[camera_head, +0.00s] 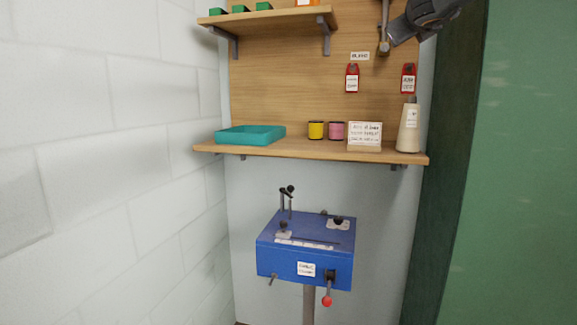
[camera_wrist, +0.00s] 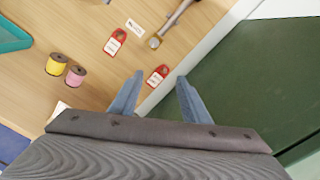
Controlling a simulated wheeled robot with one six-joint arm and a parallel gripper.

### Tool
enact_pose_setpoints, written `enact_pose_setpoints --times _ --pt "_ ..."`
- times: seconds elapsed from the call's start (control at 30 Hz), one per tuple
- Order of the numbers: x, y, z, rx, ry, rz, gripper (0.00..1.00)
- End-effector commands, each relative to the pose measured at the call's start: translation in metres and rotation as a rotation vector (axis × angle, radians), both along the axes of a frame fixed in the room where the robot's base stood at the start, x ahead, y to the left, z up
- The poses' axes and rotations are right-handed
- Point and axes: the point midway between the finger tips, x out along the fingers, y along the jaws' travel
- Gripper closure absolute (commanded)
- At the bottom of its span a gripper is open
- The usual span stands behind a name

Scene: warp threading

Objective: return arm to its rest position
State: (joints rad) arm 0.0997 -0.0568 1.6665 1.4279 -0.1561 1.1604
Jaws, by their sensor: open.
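My gripper (camera_wrist: 160,76) shows in the wrist view with its two blue fingers spread apart and nothing between them. Its fingers point toward the wooden back panel, near a red tag (camera_wrist: 158,76) that hangs there. In the head view a dark grey part of my arm (camera_head: 425,18) reaches in at the upper right, in front of the panel. The fingertips cannot be made out in that view.
A wooden shelf (camera_head: 300,148) holds a teal tray (camera_head: 250,134), yellow (camera_head: 316,130) and pink (camera_head: 337,130) spools, a card (camera_head: 364,136) and a cone (camera_head: 409,130). A metal tool (camera_head: 384,30) hangs beside my arm. Below stands a blue machine (camera_head: 300,250). A green panel (camera_head: 520,180) is at right.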

Motion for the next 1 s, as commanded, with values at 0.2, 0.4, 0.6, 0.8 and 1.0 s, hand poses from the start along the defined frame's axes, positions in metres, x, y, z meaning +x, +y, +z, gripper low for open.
enact_pose_setpoints --times 0.2,0.4,0.6,0.8,1.0 --pt "0.005 0.019 -0.038 -0.142 0.093 0.064 0.57" --pt "0.006 0.038 -0.087 -0.325 0.206 0.15 0.57" --pt "-0.004 0.064 -0.16 -0.576 0.359 0.295 0.57" --pt "-0.045 0.1 -0.277 -0.941 0.572 0.575 0.57" --pt "-0.12 0.124 -0.39 -1.295 0.743 0.939 0.57"
